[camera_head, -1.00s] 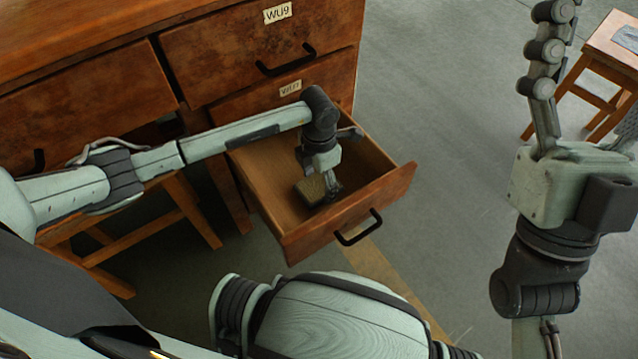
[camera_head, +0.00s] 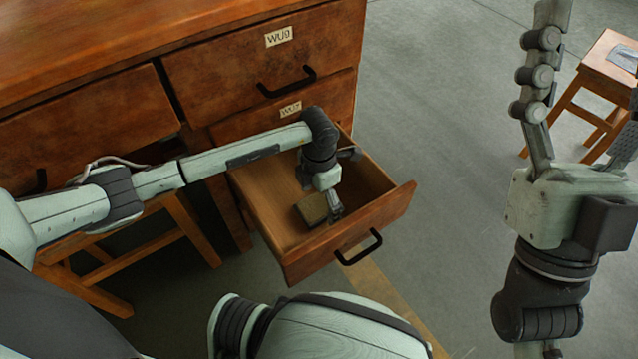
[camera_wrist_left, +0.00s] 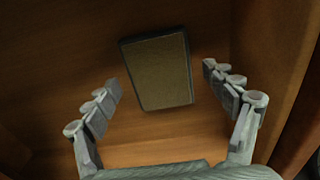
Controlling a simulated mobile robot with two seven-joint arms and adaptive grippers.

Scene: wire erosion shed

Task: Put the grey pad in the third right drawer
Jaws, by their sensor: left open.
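The grey pad (camera_head: 312,208), a flat brownish-grey block with a dark edge, lies on the floor of the open drawer (camera_head: 282,232). In the left wrist view the pad (camera_wrist_left: 158,72) lies ahead of my fingers on the wooden drawer floor. My left gripper (camera_head: 335,210) is inside the drawer beside the pad. Its two fingers (camera_wrist_left: 162,85) are spread wide with nothing between them, apart from the pad. My right gripper (camera_head: 585,95) is raised at the right of the head view, its fingers partly cut off by the frame edge.
Above the open drawer are a drawer labelled WU7 (camera_head: 290,110) and a drawer labelled WU9 (camera_head: 280,60), both closed. A wooden stool (camera_head: 605,75) stands at the far right. The grey floor between is clear.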

